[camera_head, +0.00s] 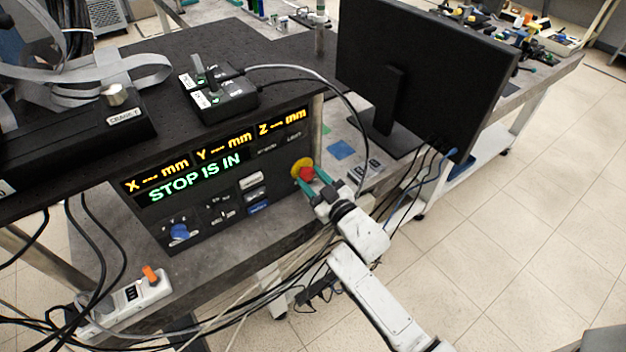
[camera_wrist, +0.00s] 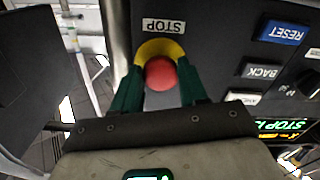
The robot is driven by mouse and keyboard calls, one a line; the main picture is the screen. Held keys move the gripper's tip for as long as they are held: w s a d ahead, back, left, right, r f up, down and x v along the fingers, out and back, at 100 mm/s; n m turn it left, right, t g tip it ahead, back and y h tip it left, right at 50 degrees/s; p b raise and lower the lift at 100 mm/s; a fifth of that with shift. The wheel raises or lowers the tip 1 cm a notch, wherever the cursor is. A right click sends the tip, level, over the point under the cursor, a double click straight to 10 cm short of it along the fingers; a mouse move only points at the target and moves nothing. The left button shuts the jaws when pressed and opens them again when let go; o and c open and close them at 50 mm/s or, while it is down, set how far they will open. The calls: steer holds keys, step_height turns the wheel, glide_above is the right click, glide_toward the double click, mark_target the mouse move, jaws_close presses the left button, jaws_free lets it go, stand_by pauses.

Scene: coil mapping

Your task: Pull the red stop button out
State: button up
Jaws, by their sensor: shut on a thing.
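The red stop button (camera_head: 306,174) sits in a yellow ring (camera_head: 300,165) at the right end of the black control panel (camera_head: 205,225). The panel's display (camera_head: 195,177) reads "STOP IS IN". My gripper (camera_head: 311,181) reaches the button from the lower right. In the wrist view, the red button (camera_wrist: 160,73) lies between the two green fingers of my gripper (camera_wrist: 160,84), which are shut on its sides. The yellow ring (camera_wrist: 160,48) shows behind it, below the upside-down STOP label (camera_wrist: 163,26). The fingertips partly cover the ring's sides.
A blue RESET button (camera_wrist: 283,32) and a BACK button (camera_wrist: 262,71) are beside the stop button. A black monitor (camera_head: 425,75) stands close to the right of the panel. A dark cable (camera_head: 352,110) arcs near my gripper. Several cables hang below the bench.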

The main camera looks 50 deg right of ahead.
jaws_close()
steer(key=shift+b+v, duration=0.3)
steer(key=shift+v, duration=0.65)
steer(key=o, duration=1.1)
jaws_free()
steer(key=b+v, duration=0.2)
steer(key=v, duration=0.8)
steer(key=shift+s+a, duration=0.15)
steer(key=shift+s, duration=0.25)
